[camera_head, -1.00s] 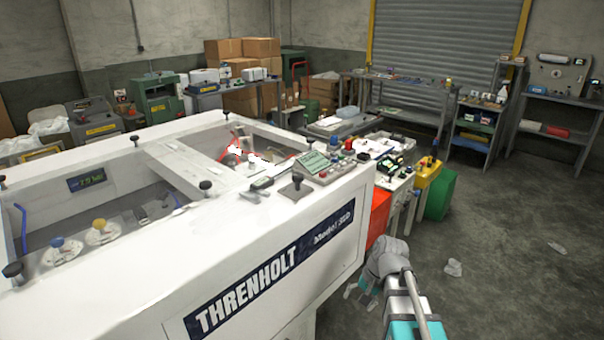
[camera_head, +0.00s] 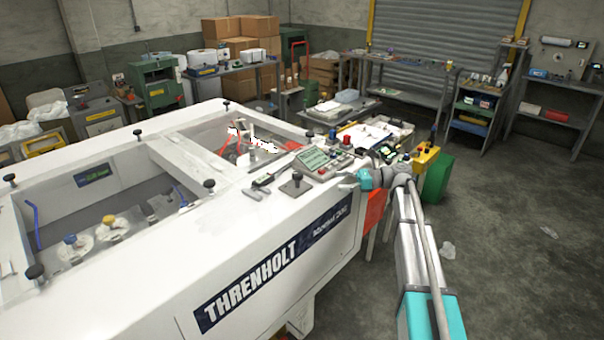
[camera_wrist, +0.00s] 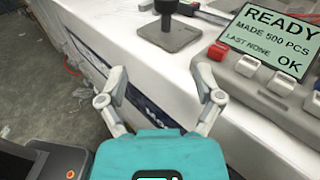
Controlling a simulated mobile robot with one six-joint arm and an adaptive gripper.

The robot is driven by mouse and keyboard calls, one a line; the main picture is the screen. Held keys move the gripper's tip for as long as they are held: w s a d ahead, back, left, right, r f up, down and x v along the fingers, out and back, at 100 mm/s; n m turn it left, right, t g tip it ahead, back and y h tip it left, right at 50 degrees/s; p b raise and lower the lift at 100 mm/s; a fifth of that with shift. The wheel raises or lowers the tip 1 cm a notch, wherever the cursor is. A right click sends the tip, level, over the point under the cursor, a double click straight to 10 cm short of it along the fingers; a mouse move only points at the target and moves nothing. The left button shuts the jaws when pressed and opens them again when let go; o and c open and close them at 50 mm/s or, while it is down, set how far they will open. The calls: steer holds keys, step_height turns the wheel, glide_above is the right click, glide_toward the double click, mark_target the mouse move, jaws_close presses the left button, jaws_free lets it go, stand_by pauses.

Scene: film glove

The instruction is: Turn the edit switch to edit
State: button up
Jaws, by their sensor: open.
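The control panel (camera_head: 332,166) sits on the near right corner of the white Threnholt machine (camera_head: 150,285), with a green display, pale buttons and coloured knobs. In the wrist view the display (camera_wrist: 272,42) reads "READY, MADE 500 PCS, LAST NONE, OK". A red button (camera_wrist: 217,51) and several white buttons are below it. I cannot pick out which control is the edit switch; no edit label is readable. My gripper (camera_wrist: 161,85) is open and empty, its fingers over the machine's near edge, left of the panel buttons. In the head view it is beside the panel's right end.
A black knob on a square grey plate (camera_wrist: 167,35) stands on the machine top left of the panel. A yellow box (camera_head: 426,163) and a green bin (camera_head: 437,180) stand right of the machine. Open concrete floor (camera_head: 510,240) lies to the right.

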mark_target(298, 176)
steer(key=shift+w+d+r, duration=0.2)
steer(key=shift+w+r, duration=0.3)
steer(key=shift+r, duration=0.2)
steer(key=shift+a, duration=0.15)
steer(key=a, duration=0.4)
steer(key=s+a, duration=0.1)
steer(key=a, duration=0.8)
steer(key=shift+s+a, duration=0.2)
steer(key=shift+s, duration=0.1)
